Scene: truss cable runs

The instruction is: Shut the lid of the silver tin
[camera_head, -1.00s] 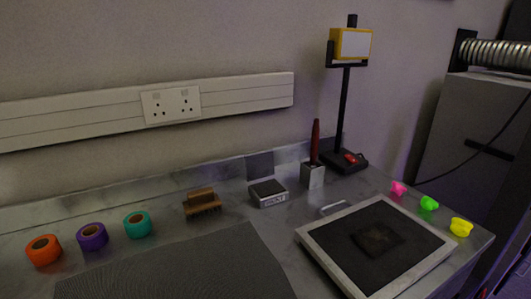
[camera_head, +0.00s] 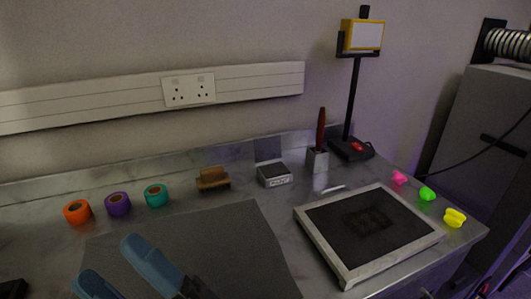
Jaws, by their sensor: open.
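The silver tin (camera_head: 275,181) is a small box with a label on its front and a dark inside, standing towards the back of the bench. Its lid (camera_head: 267,149) stands up at the tin's back edge, so the tin is open. My gripper (camera_head: 107,258) has two blue fingers, spread apart with nothing seen between them. It is at the lower left, over the dark mat, well in front and to the left of the tin and not touching it.
Orange, purple and teal tape rolls (camera_head: 118,204) and a wooden brush (camera_head: 213,179) are left of the tin. A holder (camera_head: 318,160) with a red-handled tool and a lamp-like stand (camera_head: 354,100) are right. A framed dark tray (camera_head: 317,247) lies front right. The dark mat (camera_head: 230,240) is otherwise clear.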

